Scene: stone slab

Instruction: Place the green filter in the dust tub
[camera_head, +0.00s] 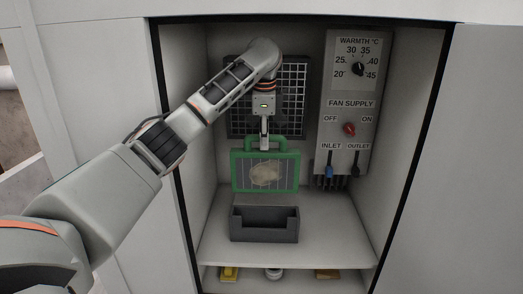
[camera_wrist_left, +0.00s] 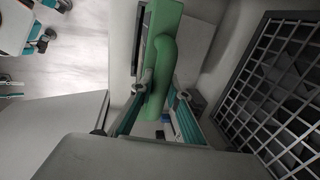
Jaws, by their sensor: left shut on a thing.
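The green filter (camera_head: 266,171) is a green frame with a pleated pale panel and a brownish dusty patch in its middle. My left gripper (camera_head: 264,146) is shut on its top edge and holds it upright above the dust tub. In the left wrist view the green frame (camera_wrist_left: 162,55) runs between the fingers of my left gripper (camera_wrist_left: 165,92). The dust tub (camera_head: 264,224) is a dark grey open box with a lowered front, on the cabinet shelf below the filter. My right gripper is not in view.
A dark grille (camera_head: 293,97) covers an opening in the back wall, also seen in the left wrist view. A control panel (camera_head: 350,103) with knobs is at the right. The shelf (camera_head: 335,240) is bare around the tub. Cabinet side walls stand close on both sides.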

